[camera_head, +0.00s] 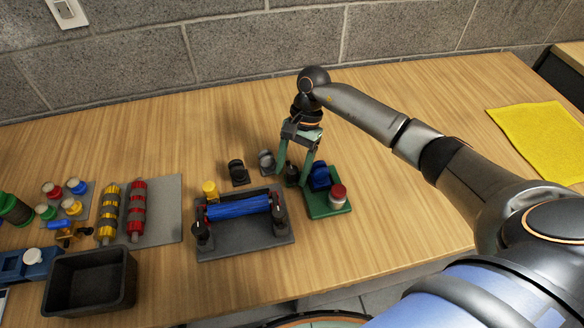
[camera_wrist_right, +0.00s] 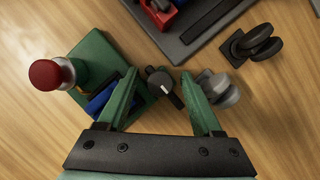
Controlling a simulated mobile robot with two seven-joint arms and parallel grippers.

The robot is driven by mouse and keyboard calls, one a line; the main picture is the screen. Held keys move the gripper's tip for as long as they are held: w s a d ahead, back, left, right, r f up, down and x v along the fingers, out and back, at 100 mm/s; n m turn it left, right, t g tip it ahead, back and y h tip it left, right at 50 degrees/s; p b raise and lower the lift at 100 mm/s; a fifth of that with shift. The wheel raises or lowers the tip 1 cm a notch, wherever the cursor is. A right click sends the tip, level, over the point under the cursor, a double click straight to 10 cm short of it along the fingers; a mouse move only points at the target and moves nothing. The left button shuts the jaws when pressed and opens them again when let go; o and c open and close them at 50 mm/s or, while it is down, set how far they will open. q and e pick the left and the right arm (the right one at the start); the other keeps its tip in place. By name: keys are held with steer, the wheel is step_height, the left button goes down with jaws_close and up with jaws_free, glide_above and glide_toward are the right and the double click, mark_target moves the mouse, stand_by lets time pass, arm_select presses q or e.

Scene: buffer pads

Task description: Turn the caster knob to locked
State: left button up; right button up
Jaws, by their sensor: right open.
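A small black knob (camera_head: 291,174) with a pale pointer line stands on the table between the grey caster and the green block; I take it for the caster knob. In the right wrist view the knob (camera_wrist_right: 163,84) shows between my fingers, its pale line slanting down to the right. My right gripper (camera_head: 294,177) is open and points down, one green finger on each side of the knob. I cannot tell whether the fingers touch it. The grey caster (camera_wrist_right: 220,92) is partly hidden behind one finger (camera_wrist_right: 160,75). A black caster (camera_head: 238,173) stands farther left. My left gripper is out of view.
A green block (camera_head: 330,208) with a red-topped post and blue part stands close right of the knob. A dark stand (camera_head: 245,246) with a blue roller lies left. A black bin (camera_head: 90,282) and coloured parts fill the far left. A yellow cloth (camera_head: 540,140) lies right.

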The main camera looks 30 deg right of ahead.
steer(key=shift+f, duration=0.15)
steer(key=shift+c, duration=0.3)
jaws_close()
